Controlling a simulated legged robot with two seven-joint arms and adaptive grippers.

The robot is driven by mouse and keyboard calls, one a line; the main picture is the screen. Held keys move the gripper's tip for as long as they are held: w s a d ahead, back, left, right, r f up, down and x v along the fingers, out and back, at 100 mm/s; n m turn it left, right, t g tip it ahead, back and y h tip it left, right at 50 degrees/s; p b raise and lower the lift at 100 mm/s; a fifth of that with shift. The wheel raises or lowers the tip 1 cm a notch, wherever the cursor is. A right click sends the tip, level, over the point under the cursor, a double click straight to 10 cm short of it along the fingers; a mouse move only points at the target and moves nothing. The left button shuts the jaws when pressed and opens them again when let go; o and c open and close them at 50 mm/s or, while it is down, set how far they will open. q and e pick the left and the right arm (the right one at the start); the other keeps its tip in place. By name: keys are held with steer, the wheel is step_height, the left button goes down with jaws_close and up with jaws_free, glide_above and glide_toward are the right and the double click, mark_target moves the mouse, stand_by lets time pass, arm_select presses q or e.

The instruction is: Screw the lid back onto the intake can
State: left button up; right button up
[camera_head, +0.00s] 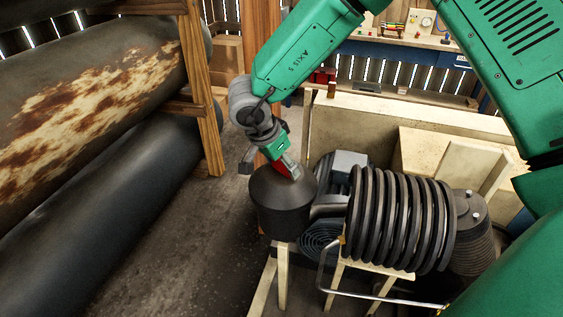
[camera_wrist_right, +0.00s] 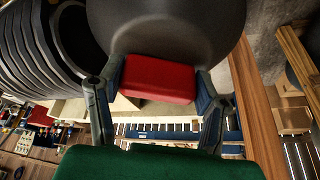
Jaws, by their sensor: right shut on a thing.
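The intake can (camera_head: 283,219) is a dark upright cylinder beside the compressor in the head view. A dark cone-shaped lid (camera_head: 268,187) sits at its top. I cannot tell from the rim whether the lid is fully seated. A red block-like grip (camera_head: 287,166) stands at the top of the lid. My right gripper (camera_head: 288,173) comes down from above and is shut on this red grip. In the right wrist view the red grip (camera_wrist_right: 158,79) lies between the two fingers, against the dark lid (camera_wrist_right: 170,28). My left gripper is not in view.
A compressor with a ribbed black cylinder (camera_head: 398,218) and a grey motor (camera_head: 343,165) stands right of the can on a wooden frame (camera_head: 282,280). Large rusty tanks (camera_head: 95,105) lie on a rack at the left. Open floor (camera_head: 185,240) lies between.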

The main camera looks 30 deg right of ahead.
steer(key=shift+a+f, duration=0.1)
steer(key=shift+f, duration=0.25)
steer(key=shift+f, duration=0.3)
steer(key=o, duration=1.5)
steer(key=shift+r, duration=0.1)
steer(key=shift+v, duration=5.8)
